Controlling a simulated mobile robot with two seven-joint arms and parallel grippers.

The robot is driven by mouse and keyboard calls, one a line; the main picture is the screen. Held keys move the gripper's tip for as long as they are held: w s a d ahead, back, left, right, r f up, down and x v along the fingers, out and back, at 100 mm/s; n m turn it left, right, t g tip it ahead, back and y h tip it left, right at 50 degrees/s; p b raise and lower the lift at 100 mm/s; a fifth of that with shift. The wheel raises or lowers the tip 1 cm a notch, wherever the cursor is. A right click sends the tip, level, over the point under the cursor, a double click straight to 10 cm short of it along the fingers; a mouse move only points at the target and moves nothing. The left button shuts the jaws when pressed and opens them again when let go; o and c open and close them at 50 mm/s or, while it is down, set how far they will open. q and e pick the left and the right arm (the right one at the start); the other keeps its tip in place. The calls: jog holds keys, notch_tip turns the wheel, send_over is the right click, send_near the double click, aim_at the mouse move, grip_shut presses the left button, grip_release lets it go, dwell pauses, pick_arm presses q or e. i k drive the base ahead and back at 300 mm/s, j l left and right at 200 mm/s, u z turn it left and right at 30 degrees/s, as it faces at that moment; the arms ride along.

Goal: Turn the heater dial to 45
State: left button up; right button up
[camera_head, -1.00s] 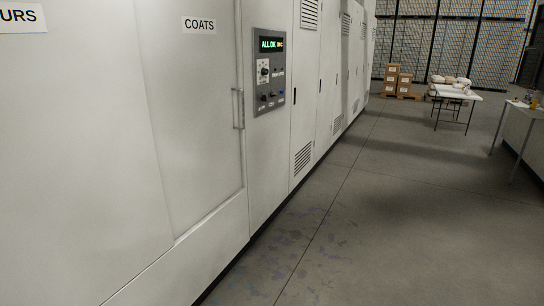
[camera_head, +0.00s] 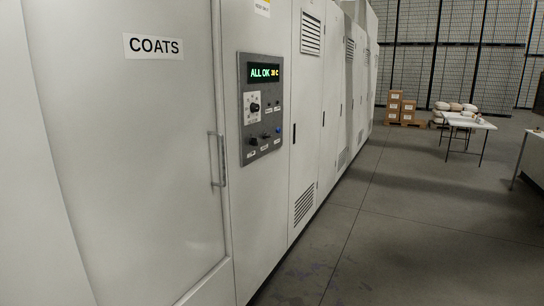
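A grey control panel (camera_head: 260,106) is set in the white cabinet wall, left of the picture's middle. Its dark display (camera_head: 264,73) reads "ALL OK" in green and what looks like "30 C" in yellow. Below the display, a round black dial (camera_head: 254,107) sits on a pale scale plate; its setting is too small to read. More small knobs and a blue button (camera_head: 278,130) are lower on the panel. Neither of my grippers is in view.
A cabinet door labelled "COATS" (camera_head: 153,46) with a vertical handle (camera_head: 217,159) is left of the panel. The grey floor (camera_head: 400,215) to the right is clear. A white table (camera_head: 466,122), stacked cardboard boxes (camera_head: 394,106) and white sacks are farther back.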

aim_at(254, 108)
jog(key=i+l+u, duration=0.2)
jog(key=i+u, duration=0.3)
jog(key=i, duration=0.15)
jog(key=i+l+u, duration=0.45)
jog(key=i, duration=0.15)
jog(key=i+l+u, duration=0.5)
jog(key=i+l, duration=0.05)
